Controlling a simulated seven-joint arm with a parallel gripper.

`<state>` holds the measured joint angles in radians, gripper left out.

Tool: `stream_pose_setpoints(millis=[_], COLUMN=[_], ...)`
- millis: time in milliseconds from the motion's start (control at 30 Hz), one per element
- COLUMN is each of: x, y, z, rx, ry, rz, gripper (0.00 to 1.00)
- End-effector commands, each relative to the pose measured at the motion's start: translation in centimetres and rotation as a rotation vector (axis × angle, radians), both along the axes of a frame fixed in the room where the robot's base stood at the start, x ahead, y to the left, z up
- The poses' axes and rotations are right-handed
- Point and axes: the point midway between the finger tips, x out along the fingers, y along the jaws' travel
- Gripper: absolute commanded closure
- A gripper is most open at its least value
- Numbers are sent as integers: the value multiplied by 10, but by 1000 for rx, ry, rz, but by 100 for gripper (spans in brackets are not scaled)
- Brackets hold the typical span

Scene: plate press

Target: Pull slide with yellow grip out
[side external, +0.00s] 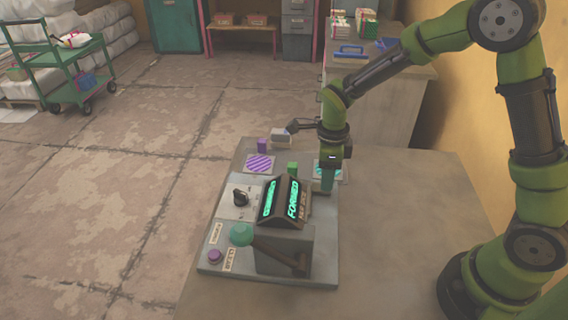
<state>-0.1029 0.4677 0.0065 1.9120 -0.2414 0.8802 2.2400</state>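The press (285,245) is a grey box on a grey base plate (318,272), with a slanted lit display (293,200) that reads "FORMED". I cannot make out a slide or a yellow grip in this view; the press housing may hide them. My gripper (327,188) points down just behind the right side of the press, over or beside a teal-striped pad (341,172). Its fingers are small and partly hidden, so I cannot tell whether they are open, shut or touching anything.
A lever with a green ball knob (241,235), a black dial (240,197) and a purple button (214,256) sit on the press's left. A purple block (262,145), purple-striped pad (259,163) and green block (292,168) stand behind. The table's right side (390,220) is clear.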

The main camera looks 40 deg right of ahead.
Motion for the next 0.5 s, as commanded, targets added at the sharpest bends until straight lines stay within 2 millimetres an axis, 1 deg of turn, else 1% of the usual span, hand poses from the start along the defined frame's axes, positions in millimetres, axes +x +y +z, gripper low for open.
stream_pose_setpoints(millis=[333,433,500], x=[-1,-1,-1], y=[1,2,2], z=[2,10,21], rx=[2,2,2], ry=[4,1,-1], rz=[-1,0,1], gripper=[51,51,51])
